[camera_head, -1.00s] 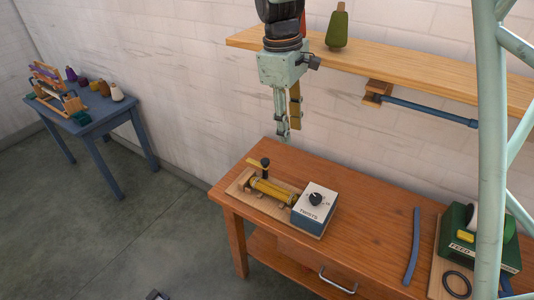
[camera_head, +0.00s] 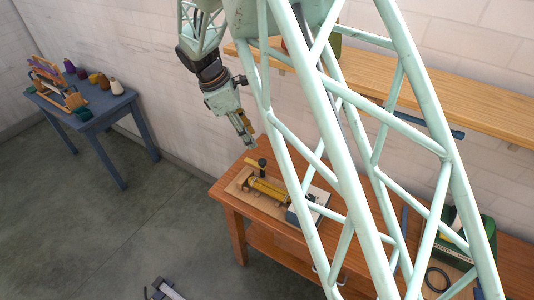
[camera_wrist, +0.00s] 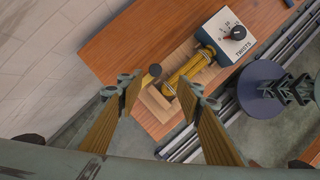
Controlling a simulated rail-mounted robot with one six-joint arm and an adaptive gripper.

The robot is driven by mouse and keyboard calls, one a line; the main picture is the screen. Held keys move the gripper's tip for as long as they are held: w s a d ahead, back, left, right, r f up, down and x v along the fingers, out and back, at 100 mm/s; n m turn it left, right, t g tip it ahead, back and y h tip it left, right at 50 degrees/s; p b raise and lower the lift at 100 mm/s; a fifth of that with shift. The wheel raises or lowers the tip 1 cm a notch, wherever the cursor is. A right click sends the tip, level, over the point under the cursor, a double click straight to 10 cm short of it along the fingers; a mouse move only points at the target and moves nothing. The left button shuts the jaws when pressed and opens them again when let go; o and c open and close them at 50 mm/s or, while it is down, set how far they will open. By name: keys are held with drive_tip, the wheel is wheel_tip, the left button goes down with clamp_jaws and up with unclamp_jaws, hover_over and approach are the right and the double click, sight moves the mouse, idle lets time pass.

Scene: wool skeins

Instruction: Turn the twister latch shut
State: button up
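The twister sits on a wooden base board (camera_head: 238,184) at the left end of the bench. It has a yellow tube (camera_head: 268,189) and a white and blue box, whose TWISTS dial (camera_wrist: 237,32) shows in the wrist view. The latch is a yellow bar (camera_head: 254,163) with a black knob (camera_head: 262,162) at the tube's left end; the knob also shows in the wrist view (camera_wrist: 154,71). My gripper (camera_head: 250,146) is tilted, above and a little left of the latch. Its two fingers (camera_wrist: 160,86) are apart and empty, with the knob seen between their tips.
My arm's lattice link hides much of the bench's right side. A wall shelf (camera_head: 450,95) runs above the bench (camera_head: 228,192). A green device (camera_head: 455,235) stands at the right. A blue table (camera_head: 88,108) with spools is far left, with open floor between.

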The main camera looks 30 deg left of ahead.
sight(262, 161)
drive_tip(key=shift+s+a+f+n+p, duration=0.15)
drive_tip(key=shift+a+f+n, duration=0.1)
drive_tip(key=shift+a, duration=0.2)
drive_tip(key=shift+s+a+f+n+p, duration=0.15)
drive_tip(key=shift+a+f, duration=0.1)
drive_tip(key=shift+a, duration=0.15)
drive_tip(key=shift+w+f, duration=0.1)
drive_tip(key=shift+w+x, duration=0.1)
drive_tip(key=shift+x, duration=3.3)
drive_tip(key=shift+w+x, duration=0.15)
drive_tip(key=shift+x, duration=3.3)
drive_tip(key=shift+d, duration=0.15)
drive_tip(key=shift+c, duration=0.2)
drive_tip(key=c, duration=1.1)
